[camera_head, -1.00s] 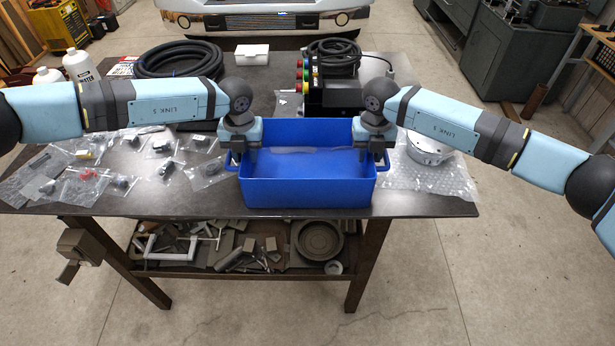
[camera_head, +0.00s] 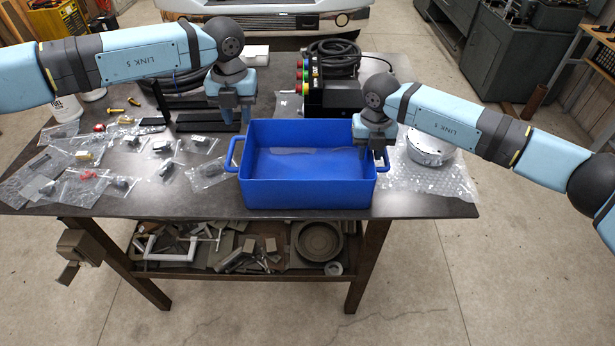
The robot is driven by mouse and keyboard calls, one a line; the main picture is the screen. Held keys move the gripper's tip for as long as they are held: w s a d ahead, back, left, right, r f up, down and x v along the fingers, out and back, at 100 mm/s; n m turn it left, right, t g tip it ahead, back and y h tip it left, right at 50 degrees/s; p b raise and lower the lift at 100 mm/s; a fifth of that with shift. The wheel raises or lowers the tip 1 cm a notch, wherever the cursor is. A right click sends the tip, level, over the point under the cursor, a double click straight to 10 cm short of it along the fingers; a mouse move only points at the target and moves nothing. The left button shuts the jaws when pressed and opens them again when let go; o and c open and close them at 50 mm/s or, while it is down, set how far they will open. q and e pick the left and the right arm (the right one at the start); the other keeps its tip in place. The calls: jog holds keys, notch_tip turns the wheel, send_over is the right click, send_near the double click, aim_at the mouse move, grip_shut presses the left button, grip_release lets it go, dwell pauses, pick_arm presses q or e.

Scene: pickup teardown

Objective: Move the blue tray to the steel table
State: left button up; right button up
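The blue tray (camera_head: 305,194) stands upright on the dark-topped worktable (camera_head: 420,206), near its front edge. It has a handle at each end, and a clear sheet-like thing shows inside it. My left gripper (camera_head: 236,117) is raised behind the tray's left end, clear of the left handle (camera_head: 233,156). Its fingers look apart and nothing shows between them. My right gripper (camera_head: 372,152) is down at the tray's right end, by the right handle (camera_head: 383,162). Its fingertips are partly hidden against the rim, so its grip on the handle cannot be made out.
Several bagged parts (camera_head: 120,182) cover the table's left side. A round metal part (camera_head: 428,148) lies on bubble wrap to the right. A black box (camera_head: 335,97) with coloured buttons and coiled cable stands behind the tray. A lower shelf (camera_head: 270,265) holds metal parts. Floor is open at the right.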

notch_tip(320, 180, up, 11)
dwell(0.3)
jog(key=shift+f, duration=0.1)
dwell(0.4)
